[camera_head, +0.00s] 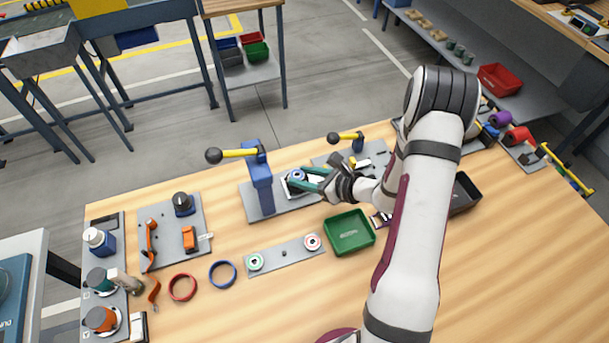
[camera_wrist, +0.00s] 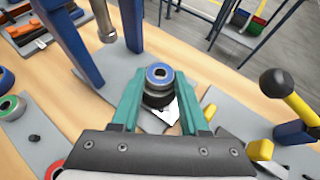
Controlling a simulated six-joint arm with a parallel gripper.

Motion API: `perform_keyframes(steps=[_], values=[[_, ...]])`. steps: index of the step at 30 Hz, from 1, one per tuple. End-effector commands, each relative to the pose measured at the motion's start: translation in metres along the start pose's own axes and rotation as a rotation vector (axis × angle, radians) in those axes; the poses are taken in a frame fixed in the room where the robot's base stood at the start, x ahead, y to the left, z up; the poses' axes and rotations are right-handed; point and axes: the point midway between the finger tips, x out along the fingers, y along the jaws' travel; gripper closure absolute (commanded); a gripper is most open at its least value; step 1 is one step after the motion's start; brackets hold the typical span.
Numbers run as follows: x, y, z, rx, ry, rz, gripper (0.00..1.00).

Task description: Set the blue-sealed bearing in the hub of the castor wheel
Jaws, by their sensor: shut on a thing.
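The blue-sealed bearing (camera_head: 297,174) is between my gripper's teal fingers, beside the blue arbor press column. In the wrist view the bearing (camera_wrist: 160,74) shows its blue ring face up. My gripper (camera_head: 303,179) is shut on it, one teal finger on each side; the fingers also show in the wrist view (camera_wrist: 158,82). A black round part, seemingly the castor wheel (camera_wrist: 159,99), lies directly below the bearing, over a pale plate. The bearing and fingers hide its hub. I cannot tell whether the bearing touches it or sits in it.
The blue press (camera_head: 261,182) with a yellow lever stands close left of my gripper. A second yellow lever (camera_head: 347,136) is behind it. A grey strip (camera_head: 285,254) with green- and red-sealed bearings and a green tray (camera_head: 349,231) lie in front.

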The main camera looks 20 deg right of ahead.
Motion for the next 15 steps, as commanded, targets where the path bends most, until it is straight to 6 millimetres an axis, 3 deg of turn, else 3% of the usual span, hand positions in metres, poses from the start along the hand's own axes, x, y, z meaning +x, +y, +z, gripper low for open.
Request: perform_keyframes(steps=[10,11,15], values=[[0.0006,0.0014,-0.0040,0.001,0.008,0.002,1.00],[0.0006,0.0015,-0.0042,0.001,0.008,0.003,0.50],[0.0006,0.0015,-0.0041,0.001,0.008,0.003,0.25]])
